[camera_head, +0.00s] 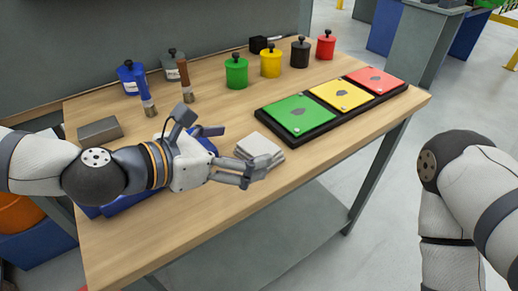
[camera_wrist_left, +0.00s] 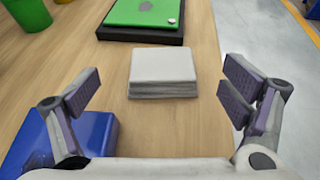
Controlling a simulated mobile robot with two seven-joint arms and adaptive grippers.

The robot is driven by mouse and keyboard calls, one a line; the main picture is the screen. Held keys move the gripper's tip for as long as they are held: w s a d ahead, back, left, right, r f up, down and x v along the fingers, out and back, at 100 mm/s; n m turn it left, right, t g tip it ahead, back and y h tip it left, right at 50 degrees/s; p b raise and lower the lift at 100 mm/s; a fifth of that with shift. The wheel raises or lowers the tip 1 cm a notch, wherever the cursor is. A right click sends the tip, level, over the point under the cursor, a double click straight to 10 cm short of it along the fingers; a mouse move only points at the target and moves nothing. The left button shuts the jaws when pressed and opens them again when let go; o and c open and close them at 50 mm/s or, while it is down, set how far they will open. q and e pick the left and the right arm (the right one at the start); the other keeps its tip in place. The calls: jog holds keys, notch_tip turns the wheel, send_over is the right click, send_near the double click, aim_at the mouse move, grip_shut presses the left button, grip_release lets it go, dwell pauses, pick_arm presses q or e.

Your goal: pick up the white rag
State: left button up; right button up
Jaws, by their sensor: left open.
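The white rag (camera_head: 262,146) is a folded, flat, square stack on the wooden table, in front of the tray with the green plate. In the left wrist view the rag (camera_wrist_left: 163,68) lies straight ahead, centred between my fingers and beyond their tips. My left gripper (camera_head: 236,155) is open and empty, reaching in from the left with its fingers toward the rag. The left wrist view shows both fingers of the gripper (camera_wrist_left: 162,92) spread wider than the rag. My right arm is at the right edge, but its gripper is out of view.
A black tray (camera_head: 331,124) holds green, yellow and red plates. Green (camera_head: 236,72), yellow (camera_head: 271,63), black (camera_head: 300,54) and red (camera_head: 326,46) canisters stand behind. A blue object (camera_wrist_left: 90,134) lies beside my left gripper. A grey block (camera_head: 100,131) and brushes are at left.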

aim_at(256, 148)
pick_arm(q)
jog(key=x, duration=0.3)
jog(key=shift+s+d+f, duration=0.1)
jog(key=shift+d+f, duration=0.05)
jog(key=shift+f, duration=0.3)
jog(key=shift+w+d, duration=0.25)
jog(key=shift+w, duration=0.05)
jog(key=c, duration=1.2)
pick_arm(e)
jog(key=shift+s+f, duration=0.2)
jog(key=shift+f, duration=0.05)
pick_arm(q)
notch_tip(256, 148, up, 3)
jog(key=shift+f, duration=0.1)
jog(key=s+d+r+p, duration=0.3)
jog(key=s+d+r, duration=0.4)
jog(key=s+r, duration=0.3)
jog(key=shift+s+d, duration=0.4)
jog(key=shift+s, duration=0.45)
pick_arm(e)
jog(key=shift+t, duration=0.7)
jog(key=w+r, duration=0.4)
jog(key=shift+w+r, duration=0.1)
